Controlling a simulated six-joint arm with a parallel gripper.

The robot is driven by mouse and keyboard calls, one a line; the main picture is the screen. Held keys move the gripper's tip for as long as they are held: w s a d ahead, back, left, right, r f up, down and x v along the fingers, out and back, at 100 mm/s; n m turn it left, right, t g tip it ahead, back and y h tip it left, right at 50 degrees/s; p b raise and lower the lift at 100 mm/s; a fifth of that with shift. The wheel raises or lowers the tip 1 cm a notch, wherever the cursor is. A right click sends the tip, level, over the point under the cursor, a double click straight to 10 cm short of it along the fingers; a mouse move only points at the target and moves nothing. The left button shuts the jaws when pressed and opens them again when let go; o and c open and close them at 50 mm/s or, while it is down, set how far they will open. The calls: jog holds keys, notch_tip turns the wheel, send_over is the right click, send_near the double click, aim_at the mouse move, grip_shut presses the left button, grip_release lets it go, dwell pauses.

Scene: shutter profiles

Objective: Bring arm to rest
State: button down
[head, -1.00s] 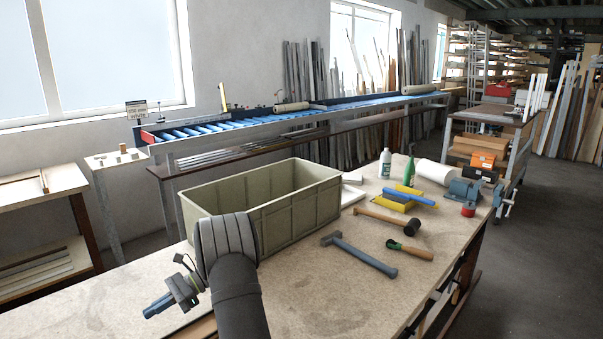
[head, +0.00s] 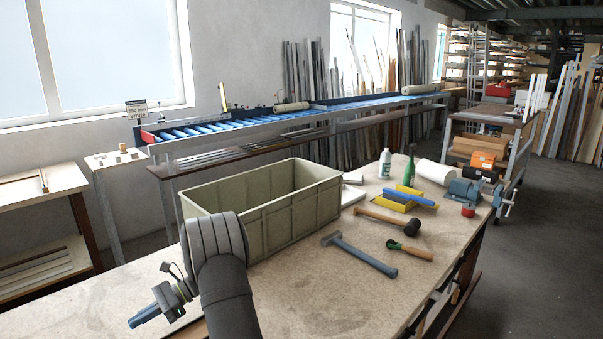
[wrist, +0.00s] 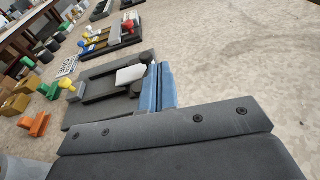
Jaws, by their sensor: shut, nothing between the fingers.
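My gripper (head: 143,318) is at the lower left of the head view, over the near left part of the workbench (head: 330,300). Its blue fingers point down and to the left. The blue fingers also show in the wrist view (wrist: 158,88), close together and with nothing seen between them. My dark arm covers part of the bench and the near left corner of the green-grey crate (head: 295,218). The gripper is apart from the crate, to its left and nearer.
A roller conveyor (head: 230,127) runs behind. The wrist view shows dark flat pieces (wrist: 100,95) and several small coloured objects.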

jog(key=shift+d+m+t+y, duration=0.7)
jog(key=shift+m+t+y, duration=0.2)
jog(key=shift+m+t, duration=0.25)
jog(key=m+t, duration=0.1)
jog(key=d+m+t+y, duration=0.1)
jog(key=shift+s+d+f+t, duration=0.15)
jog(key=shift+d+f+t, duration=0.1)
jog(key=shift+t, duration=0.1)
jog(key=v, duration=1.1)
jog(key=shift+d, duration=0.25)
jog(key=s+a+n+g+h, duration=0.1)
jog(key=s+a, duration=0.1)
jog(key=s, duration=0.1)
jog(key=s+a+r+n+g+h, duration=0.1)
jog(key=s+a+n+h, duration=0.1)
jog(key=s, duration=0.1)
jog(key=s+a+n+h, duration=0.1)
jog(key=s+a+n, duration=0.1)
jog(key=s, duration=0.1)
jog(key=shift+a+r+g, duration=0.25)
jog(key=shift+r+g, duration=0.1)
jog(key=shift+g, duration=0.05)
jog(key=s+a+r+n+h, duration=0.1)
jog(key=s+a+n+h, duration=0.1)
jog(key=s, duration=0.4)
jog(key=s+a+r+n+h, duration=0.1)
jog(key=s+a+n+h, duration=0.1)
jog(key=s+n+h, duration=0.2)
jog(key=shift+s, duration=0.85)
